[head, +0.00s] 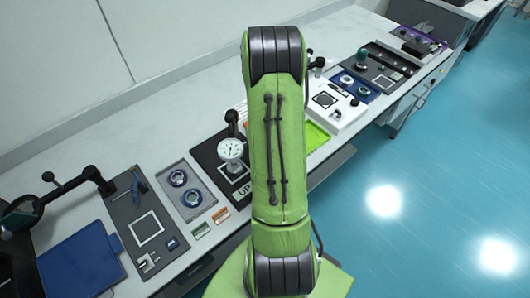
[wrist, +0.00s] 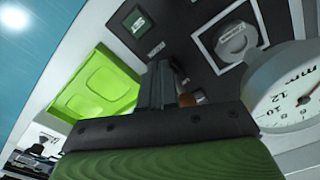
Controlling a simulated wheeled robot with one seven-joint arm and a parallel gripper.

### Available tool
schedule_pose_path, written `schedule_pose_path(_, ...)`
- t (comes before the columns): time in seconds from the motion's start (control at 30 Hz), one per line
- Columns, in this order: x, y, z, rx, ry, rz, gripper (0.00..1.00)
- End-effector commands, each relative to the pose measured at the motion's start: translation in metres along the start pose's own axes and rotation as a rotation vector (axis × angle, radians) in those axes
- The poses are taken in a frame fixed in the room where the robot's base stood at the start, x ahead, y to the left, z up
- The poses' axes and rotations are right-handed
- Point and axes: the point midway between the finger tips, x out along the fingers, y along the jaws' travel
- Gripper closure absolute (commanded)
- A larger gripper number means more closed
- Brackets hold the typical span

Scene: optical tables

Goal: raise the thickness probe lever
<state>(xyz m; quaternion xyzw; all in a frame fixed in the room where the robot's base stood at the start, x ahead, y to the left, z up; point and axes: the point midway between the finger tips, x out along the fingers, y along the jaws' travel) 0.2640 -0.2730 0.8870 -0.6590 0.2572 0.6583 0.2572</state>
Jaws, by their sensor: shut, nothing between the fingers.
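The thickness probe's round white dial gauge (head: 231,150) stands on a black base plate (head: 207,152) on the bench. The dial (wrist: 290,98) also shows at the right edge of the wrist view, close beside my gripper (wrist: 163,82). My gripper's fingers are shut and empty, over the dark base plate. A small orange-brown rounded piece (wrist: 187,100) shows right beside the fingers; I cannot tell whether it is the probe lever or whether the fingers touch it. In the head view my arm hides the gripper and the right part of the probe station.
A bright green tray (wrist: 70,99) lies left of the fingers in the wrist view. A silver hexagonal piece (wrist: 237,40) sits in a white square outline on the plate. A grey holder (head: 170,169) with blue-rimmed rings stands left of the gauge.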

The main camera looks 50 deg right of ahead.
Motion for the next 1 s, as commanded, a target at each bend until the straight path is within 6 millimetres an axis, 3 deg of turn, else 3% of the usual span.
schedule_pose_path(0.57,-0.002,0.001,0.001,0.001,-0.001,0.000,1.00)
schedule_pose_path(1.0,-0.041,0.004,0.006,0.001,0.000,0.000,1.00)
